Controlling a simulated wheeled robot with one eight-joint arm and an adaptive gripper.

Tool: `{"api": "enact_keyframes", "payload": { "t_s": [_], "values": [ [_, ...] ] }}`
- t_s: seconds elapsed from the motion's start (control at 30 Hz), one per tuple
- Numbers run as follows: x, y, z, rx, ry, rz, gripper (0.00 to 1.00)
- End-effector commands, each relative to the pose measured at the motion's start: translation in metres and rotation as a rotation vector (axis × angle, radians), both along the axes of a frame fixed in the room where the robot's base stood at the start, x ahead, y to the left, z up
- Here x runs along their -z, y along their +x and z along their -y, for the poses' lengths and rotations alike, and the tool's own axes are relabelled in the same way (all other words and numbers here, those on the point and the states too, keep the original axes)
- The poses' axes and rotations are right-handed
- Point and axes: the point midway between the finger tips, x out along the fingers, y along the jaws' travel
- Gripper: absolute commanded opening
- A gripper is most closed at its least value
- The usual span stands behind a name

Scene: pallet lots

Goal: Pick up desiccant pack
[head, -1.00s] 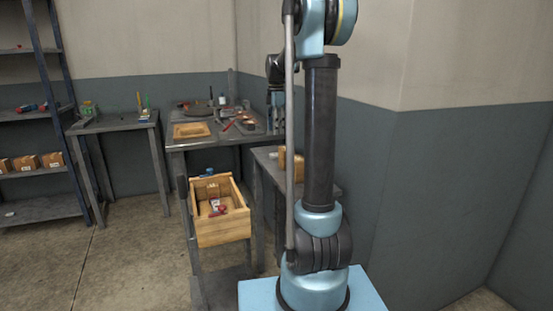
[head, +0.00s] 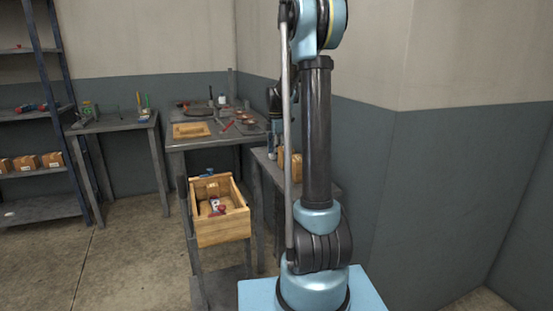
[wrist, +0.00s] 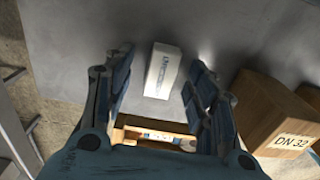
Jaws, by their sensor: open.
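A small white pack with dark lettering, which looks like the desiccant pack (wrist: 163,70), lies on a grey tabletop (wrist: 225,25) in the wrist view. My gripper (wrist: 157,80) is open, its fingers on either side of the pack with gaps showing. Nothing is held. In the head view my gripper (head: 274,140) is over the side table by the wall, mostly behind my arm. I cannot make out the pack in that view.
A cardboard box marked DN 32 (wrist: 275,115) stands close to the right of my fingers. A tan open-topped box (wrist: 122,136) shows below, partly hidden by my gripper. In the head view, a wooden crate (head: 222,228) holds small items, and a cluttered workbench (head: 180,143) stands behind.

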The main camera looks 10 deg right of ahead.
Motion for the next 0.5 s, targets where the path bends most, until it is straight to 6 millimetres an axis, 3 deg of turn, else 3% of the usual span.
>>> {"api": "enact_keyframes", "payload": {
  "t_s": [0.27,0.43,0.5],
  "values": [
    [0.0026,-0.0001,0.0001,0.000,0.000,0.000,0.52],
    [0.0025,0.0000,0.0003,0.001,0.000,0.000,0.13],
    [0.0025,0.0001,0.0005,0.001,0.000,0.000,0.12]
  ]
}}
